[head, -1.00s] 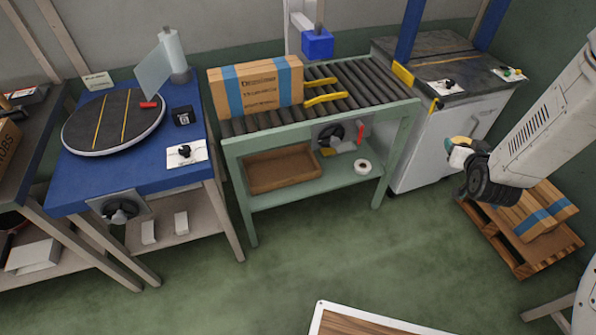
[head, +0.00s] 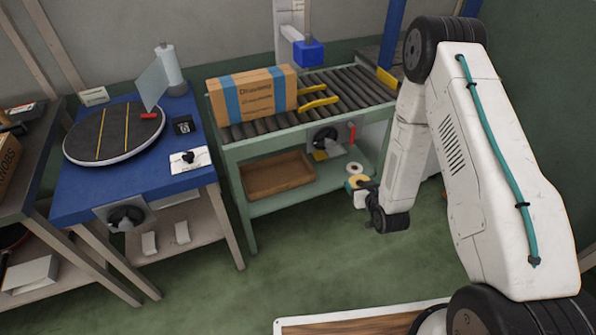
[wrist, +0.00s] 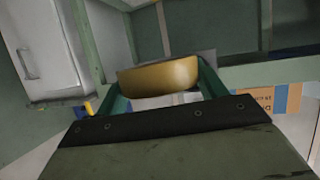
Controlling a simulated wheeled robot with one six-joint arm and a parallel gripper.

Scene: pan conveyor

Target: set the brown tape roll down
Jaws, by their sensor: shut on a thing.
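The brown tape roll (wrist: 158,77) sits between the two green fingers of my gripper (wrist: 160,88) in the wrist view, and my gripper is shut on it. In the head view my gripper (head: 357,184) hangs in front of the right end of the green conveyor stand. The roll shows there only as a small tan patch at its tip. It is held in the air beside the lower shelf (head: 318,190). I cannot tell the exact gap to the shelf.
A white tape roll (head: 355,168) lies on the lower shelf, partly behind my gripper. A brown tray (head: 280,189) fills the shelf's left. A taped carton (head: 253,95) stands on the roller conveyor (head: 352,92). A blue table (head: 80,185) with a turntable (head: 113,157) stands left.

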